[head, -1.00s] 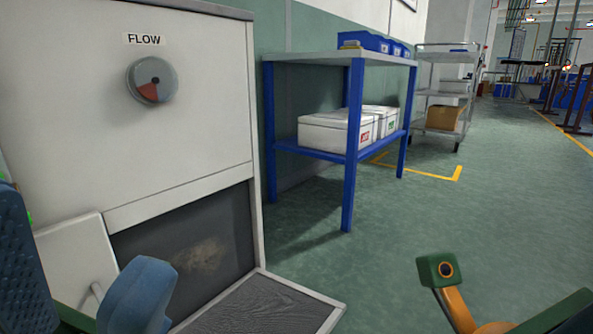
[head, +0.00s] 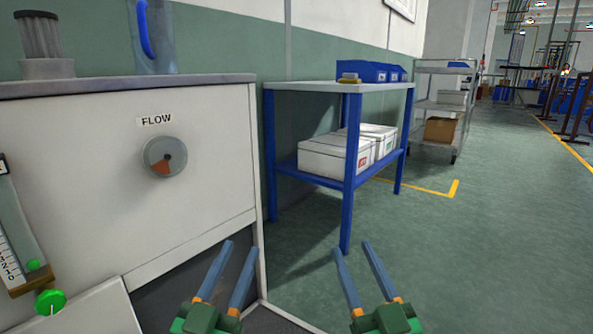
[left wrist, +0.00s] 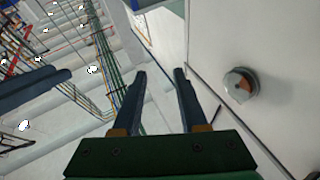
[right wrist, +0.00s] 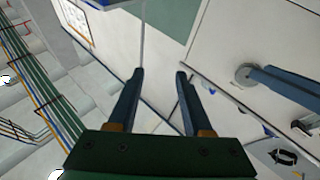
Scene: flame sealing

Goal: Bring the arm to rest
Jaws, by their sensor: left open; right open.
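My left gripper (head: 222,275) is at the bottom of the head view, in front of the white cabinet's right edge. Its blue fingers point up and stand apart, with nothing between them. They also show open in the left wrist view (left wrist: 158,75). My right gripper (head: 358,248) is to its right, over the floor in front of the blue table. It is open and empty, and its parted fingers show in the right wrist view (right wrist: 160,75). Both grippers are raised and touch nothing that I can see.
The white cabinet (head: 95,150) carries a FLOW dial (head: 165,157) and, at left, a gauge with a green knob (head: 50,303). A blue jug (head: 155,40) stands on top. A blue-legged table (head: 350,170) holds bins and white boxes. The floor at right (head: 480,250) is clear.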

